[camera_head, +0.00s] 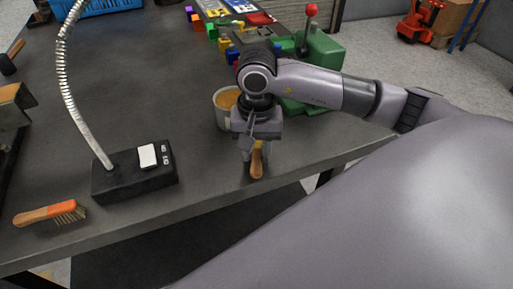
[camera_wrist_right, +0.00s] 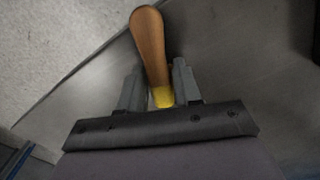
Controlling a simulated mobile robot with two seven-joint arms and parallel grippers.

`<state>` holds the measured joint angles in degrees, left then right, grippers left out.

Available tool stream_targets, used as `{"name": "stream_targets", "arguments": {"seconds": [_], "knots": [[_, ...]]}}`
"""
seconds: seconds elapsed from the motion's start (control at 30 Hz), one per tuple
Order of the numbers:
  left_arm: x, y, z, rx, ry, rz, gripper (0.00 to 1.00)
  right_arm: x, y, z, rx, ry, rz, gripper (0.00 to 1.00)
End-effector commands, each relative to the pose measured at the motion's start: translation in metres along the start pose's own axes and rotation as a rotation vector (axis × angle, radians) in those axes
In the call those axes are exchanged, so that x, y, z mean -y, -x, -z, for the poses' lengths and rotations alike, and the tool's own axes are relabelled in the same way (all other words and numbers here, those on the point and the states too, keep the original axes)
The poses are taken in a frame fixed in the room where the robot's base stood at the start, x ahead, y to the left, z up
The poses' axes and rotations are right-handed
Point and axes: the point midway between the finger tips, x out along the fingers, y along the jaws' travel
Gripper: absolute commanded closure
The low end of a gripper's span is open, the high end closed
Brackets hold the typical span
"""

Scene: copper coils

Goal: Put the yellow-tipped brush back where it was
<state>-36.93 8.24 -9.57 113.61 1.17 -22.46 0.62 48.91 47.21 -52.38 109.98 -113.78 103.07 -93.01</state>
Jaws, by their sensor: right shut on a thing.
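The yellow-tipped brush has a brown wooden handle and a yellow section. In the head view the brush (camera_head: 257,163) is under my right gripper near the table's front edge, its handle pointing toward the edge. My right gripper (camera_head: 252,152) is shut on it. In the right wrist view the brush (camera_wrist_right: 150,45) stands between the two fingers of the gripper (camera_wrist_right: 158,88), with the yellow part (camera_wrist_right: 163,97) between the jaws. The far end of the brush is hidden by the gripper. My left gripper is in neither view.
A white cup (camera_head: 222,108) with orange-brown contents stands just behind the gripper. A green machine (camera_head: 325,60) with a red-knobbed lever is at the back right. An orange-tipped brush (camera_head: 48,214) and a black lamp base (camera_head: 133,184) are on the left. The table (camera_head: 150,85) is clear behind the lamp.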

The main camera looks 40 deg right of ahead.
Motion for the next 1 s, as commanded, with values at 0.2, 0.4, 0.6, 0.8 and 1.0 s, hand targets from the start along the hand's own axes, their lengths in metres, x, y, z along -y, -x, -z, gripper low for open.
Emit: {"name": "stream_targets", "arguments": {"seconds": [0.2,0.4,0.6,0.8,1.0], "knots": [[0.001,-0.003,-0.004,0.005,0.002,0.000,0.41,0.000,-0.003,0.000,0.000,0.001,0.000,0.54],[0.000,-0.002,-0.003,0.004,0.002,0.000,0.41,0.000,-0.003,0.000,0.000,0.001,0.000,0.41],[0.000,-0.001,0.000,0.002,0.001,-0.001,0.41,0.000,0.000,0.000,0.001,0.001,0.000,0.41],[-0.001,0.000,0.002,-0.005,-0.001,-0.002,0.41,0.001,0.026,0.001,-0.004,0.002,0.004,0.41],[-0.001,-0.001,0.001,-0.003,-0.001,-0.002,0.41,0.001,0.073,0.001,-0.004,0.001,0.005,0.41]]}}
